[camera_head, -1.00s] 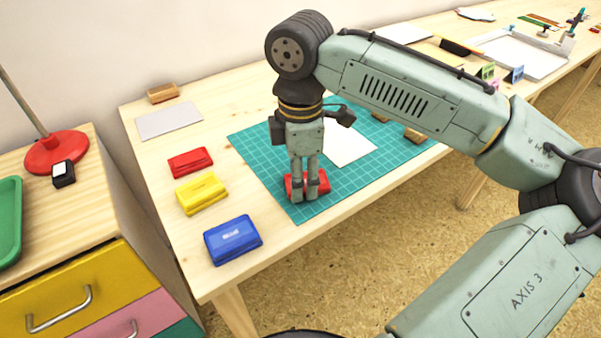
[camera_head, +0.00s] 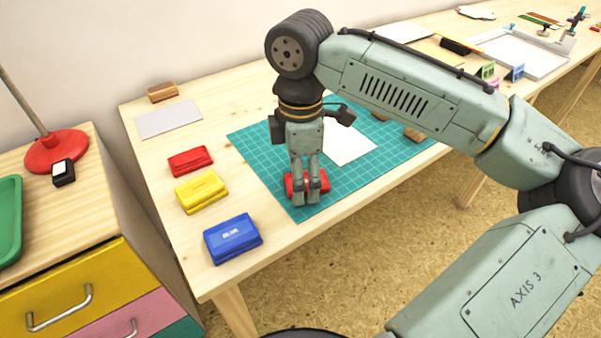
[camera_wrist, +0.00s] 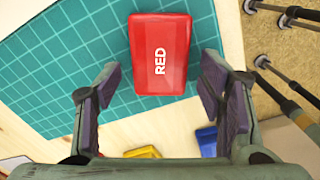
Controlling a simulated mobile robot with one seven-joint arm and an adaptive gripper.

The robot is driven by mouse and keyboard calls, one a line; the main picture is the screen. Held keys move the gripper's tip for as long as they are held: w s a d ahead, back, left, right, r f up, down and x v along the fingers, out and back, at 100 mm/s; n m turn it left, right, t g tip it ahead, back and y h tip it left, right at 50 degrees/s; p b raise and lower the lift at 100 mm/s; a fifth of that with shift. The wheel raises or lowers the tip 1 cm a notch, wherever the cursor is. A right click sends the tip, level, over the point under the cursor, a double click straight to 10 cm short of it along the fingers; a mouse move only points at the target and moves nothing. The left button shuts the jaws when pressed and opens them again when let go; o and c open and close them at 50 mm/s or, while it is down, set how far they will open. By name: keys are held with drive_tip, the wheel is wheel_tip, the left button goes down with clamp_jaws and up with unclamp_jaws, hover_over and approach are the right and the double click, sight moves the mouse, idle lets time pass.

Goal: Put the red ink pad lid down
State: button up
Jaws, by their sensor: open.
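The red ink pad lid (camera_wrist: 159,55), marked RED, lies on the teal cutting mat (camera_wrist: 52,75) in the wrist view. In the head view the red lid (camera_head: 290,184) shows partly behind my fingers, near the mat's front edge. My gripper (camera_head: 307,200) points down over it. In the wrist view my gripper (camera_wrist: 160,90) is open, with a finger on each side and clear gaps to the lid. A red ink pad (camera_head: 190,161) sits on the table left of the mat; whether it is uncovered is hard to tell.
Yellow (camera_head: 201,192) and blue (camera_head: 232,239) ink pads stand in a row left of the mat. A white sheet (camera_head: 348,147) lies on the mat. A grey sheet (camera_head: 169,119) and a wooden block (camera_head: 162,92) are at the back left. The table's front edge is close.

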wheel_tip(320, 180, up, 12)
drive_tip(key=shift+p, duration=0.4)
drive_tip(key=shift+r, duration=0.1)
